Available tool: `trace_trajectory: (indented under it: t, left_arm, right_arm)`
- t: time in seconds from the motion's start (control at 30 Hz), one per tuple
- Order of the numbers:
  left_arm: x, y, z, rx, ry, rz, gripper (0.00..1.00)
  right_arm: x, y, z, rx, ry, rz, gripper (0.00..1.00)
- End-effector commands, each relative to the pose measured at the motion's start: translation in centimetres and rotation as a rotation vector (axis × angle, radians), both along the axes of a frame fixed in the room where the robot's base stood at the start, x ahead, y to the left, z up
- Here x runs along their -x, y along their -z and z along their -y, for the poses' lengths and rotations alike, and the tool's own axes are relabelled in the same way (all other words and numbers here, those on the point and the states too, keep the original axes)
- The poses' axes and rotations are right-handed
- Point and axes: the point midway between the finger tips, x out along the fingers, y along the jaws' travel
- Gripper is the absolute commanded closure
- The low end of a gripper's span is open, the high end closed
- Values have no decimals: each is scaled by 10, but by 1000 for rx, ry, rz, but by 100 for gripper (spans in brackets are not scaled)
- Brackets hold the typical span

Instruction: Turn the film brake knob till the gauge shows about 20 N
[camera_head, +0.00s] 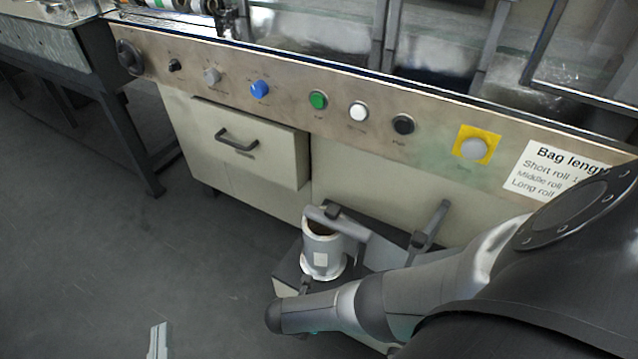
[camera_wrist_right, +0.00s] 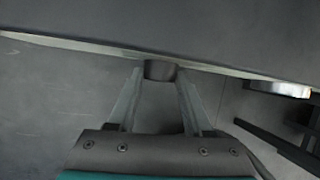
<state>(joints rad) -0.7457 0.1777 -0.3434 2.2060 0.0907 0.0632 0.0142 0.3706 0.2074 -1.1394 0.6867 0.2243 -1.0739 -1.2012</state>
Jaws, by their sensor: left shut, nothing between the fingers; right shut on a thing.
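In the head view the machine's front panel carries a large dark round knob (camera_head: 130,57) at its far left, then a small black knob (camera_head: 174,65), a grey knob (camera_head: 212,76) and a blue knob (camera_head: 260,89). Their labels are too small to read. No gauge reading can be made out. My left gripper (camera_head: 158,342) shows only as a pale tip at the bottom edge, shut and empty, well away from the panel. In the right wrist view my right gripper (camera_wrist_right: 161,78) is shut on a short dark round piece (camera_wrist_right: 160,70); I cannot tell which knob it is.
Green (camera_head: 318,100), white (camera_head: 358,112) and black (camera_head: 403,125) buttons and a yellow-backed stop button (camera_head: 474,148) sit further right. A drawer handle (camera_head: 236,142) juts out below the panel. Floor at left is clear.

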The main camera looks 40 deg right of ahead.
Motion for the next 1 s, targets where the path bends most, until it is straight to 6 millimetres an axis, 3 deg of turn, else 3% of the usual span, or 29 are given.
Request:
trace_trajectory:
  t: [0.37, 0.7, 1.0]
  left_arm:
    - [-9, 7, -7, -82, 6, -118, 100]
    - [-12, 21, -25, -212, 6, -327, 100]
    - [-9, 28, -33, -251, 4, -401, 100]
  right_arm:
    - [3, -1, 0, -30, -1, 68, 100]
    - [5, -1, 1, -93, -2, 219, 100]
    - [9, 1, 2, -160, -1, 377, 100]
